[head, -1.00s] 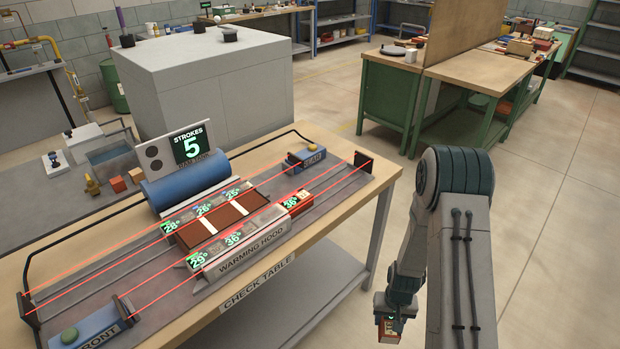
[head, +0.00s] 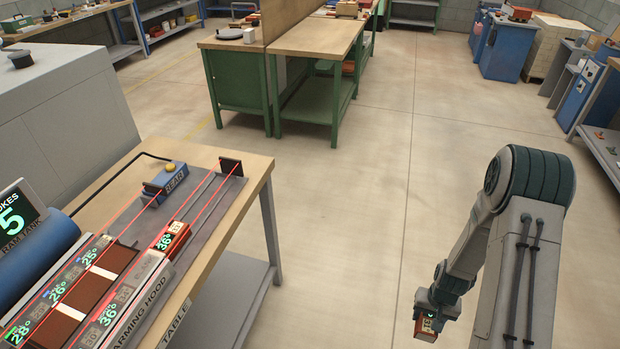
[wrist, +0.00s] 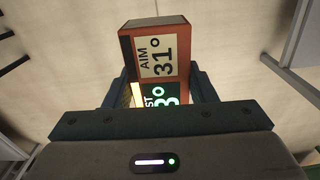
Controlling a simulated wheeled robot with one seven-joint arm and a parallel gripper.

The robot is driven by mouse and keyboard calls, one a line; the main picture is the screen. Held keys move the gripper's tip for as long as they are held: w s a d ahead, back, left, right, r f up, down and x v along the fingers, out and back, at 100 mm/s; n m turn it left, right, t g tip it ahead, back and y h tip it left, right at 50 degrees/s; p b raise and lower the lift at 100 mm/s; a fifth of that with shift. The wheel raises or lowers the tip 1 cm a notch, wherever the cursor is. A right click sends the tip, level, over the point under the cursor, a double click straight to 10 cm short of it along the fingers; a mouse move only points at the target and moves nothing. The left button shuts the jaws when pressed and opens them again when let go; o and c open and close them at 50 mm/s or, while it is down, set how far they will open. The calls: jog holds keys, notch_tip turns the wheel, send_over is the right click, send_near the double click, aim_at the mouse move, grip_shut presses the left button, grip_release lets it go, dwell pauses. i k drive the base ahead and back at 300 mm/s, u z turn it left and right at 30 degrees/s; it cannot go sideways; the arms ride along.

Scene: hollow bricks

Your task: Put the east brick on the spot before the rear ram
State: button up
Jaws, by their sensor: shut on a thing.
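My gripper (head: 437,305) is shut on an orange-red brick (head: 426,326), held over open floor to the right of the check table. In the wrist view the brick (wrist: 157,55) carries a white label reading "AIM 31°" and a green display ending in "ST", partly hidden by my gripper (wrist: 165,95). The blue rear ram (head: 166,182), marked REAR with a yellow knob, stands at the table's far end. In front of it lies bare grey track (head: 150,219). Another red brick (head: 172,238) showing 36° sits at the end of the warming hood (head: 138,300).
Red beams run along the track to a dark post (head: 230,167). The check table's wooden edge (head: 225,235) lies left of my gripper. A green workbench (head: 318,40) stands at the back. The floor between is clear.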

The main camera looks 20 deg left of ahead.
aim_at(134, 226)
jog(key=z, duration=0.2)
jog(key=i, duration=2.1)
jog(key=u, duration=3.15)
